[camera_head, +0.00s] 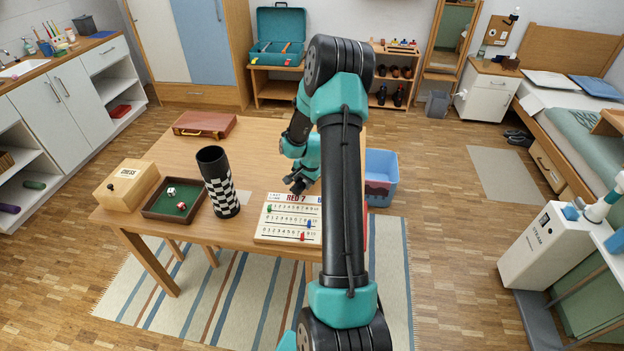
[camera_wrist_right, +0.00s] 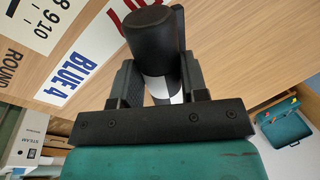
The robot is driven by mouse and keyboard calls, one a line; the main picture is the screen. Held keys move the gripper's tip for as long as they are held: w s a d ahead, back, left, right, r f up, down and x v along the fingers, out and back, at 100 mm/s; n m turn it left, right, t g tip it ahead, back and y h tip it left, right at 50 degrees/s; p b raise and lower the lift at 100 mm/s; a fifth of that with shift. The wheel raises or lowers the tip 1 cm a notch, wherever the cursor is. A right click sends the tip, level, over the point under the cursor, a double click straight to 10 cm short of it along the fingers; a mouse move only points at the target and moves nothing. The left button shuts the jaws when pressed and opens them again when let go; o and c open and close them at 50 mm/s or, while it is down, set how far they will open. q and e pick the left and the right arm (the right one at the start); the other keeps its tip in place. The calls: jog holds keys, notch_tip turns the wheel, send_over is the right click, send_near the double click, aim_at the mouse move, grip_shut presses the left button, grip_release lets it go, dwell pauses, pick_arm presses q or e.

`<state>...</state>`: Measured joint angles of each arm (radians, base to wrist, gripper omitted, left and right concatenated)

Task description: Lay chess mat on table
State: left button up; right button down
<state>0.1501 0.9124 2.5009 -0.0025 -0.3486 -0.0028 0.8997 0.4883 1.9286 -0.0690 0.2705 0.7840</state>
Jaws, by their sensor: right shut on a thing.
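A dark tube with a black-and-white checkered side (camera_head: 221,195) stands upright on the wooden table (camera_head: 250,150), hollow at its top. It looks like the rolled chess mat, though I cannot be sure. My right gripper (camera_head: 299,182) is over the table, to the right of the tube and behind the score board. In the right wrist view, my right gripper (camera_wrist_right: 158,85) is shut on a black cylindrical thing (camera_wrist_right: 146,22), with a white patch showing between the fingers. In the head view that thing is too small and hidden to make out. My left gripper is out of view.
A score board (camera_head: 277,226) lies at the table's front right, partly behind my arm. A dice tray (camera_head: 160,209), a chess box (camera_head: 124,188) and a brown case (camera_head: 205,119) stand on the left. A blue bin (camera_head: 384,165) is beyond the right edge. The table's middle is clear.

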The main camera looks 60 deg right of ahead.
jog(key=shift+w+d+f, duration=0.1)
jog(key=shift+w+d, duration=0.25)
jog(key=shift+d, duration=0.35)
jog(key=shift+w+d+f, duration=0.1)
jog(key=shift+w+d, duration=0.2)
jog(key=shift+d, duration=0.35)
jog(key=shift+w+d, duration=0.35)
jog(key=shift+d, duration=0.35)
jog(key=shift+w+d, duration=0.2)
jog(key=shift+d, duration=0.1)
jog(key=shift+f, duration=1.8)
jog(key=shift+f, duration=0.1)
jog(key=c, duration=0.6)
grip_release()
jog(key=shift+c, duration=0.2)
jog(key=v, duration=1.2)
